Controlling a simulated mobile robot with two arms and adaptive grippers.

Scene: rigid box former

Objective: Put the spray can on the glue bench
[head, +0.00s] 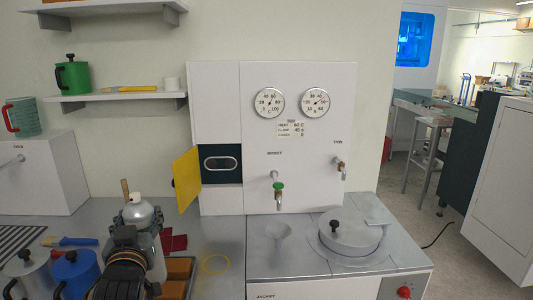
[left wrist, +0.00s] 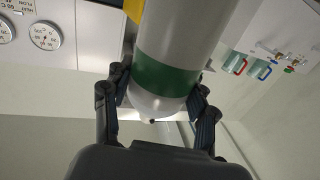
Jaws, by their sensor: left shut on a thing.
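The spray can (head: 156,254) is a pale grey can with a white domed top, standing about upright in the lower left of the head view. My left gripper (head: 125,236) is in front of it and shut on it. In the left wrist view, the can (left wrist: 165,75) shows a green band and a white domed end between the fingers of my left gripper (left wrist: 160,92). The grey bench top (head: 225,232) runs behind and right of the can; no label names it as the glue bench. Whether the can touches the bench is hidden. My right gripper is not in view.
Blue and grey pots (head: 75,270) stand left. A yellow flap (head: 187,178) juts from the white gauge panel. A lidded pot (head: 350,236) sits right.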

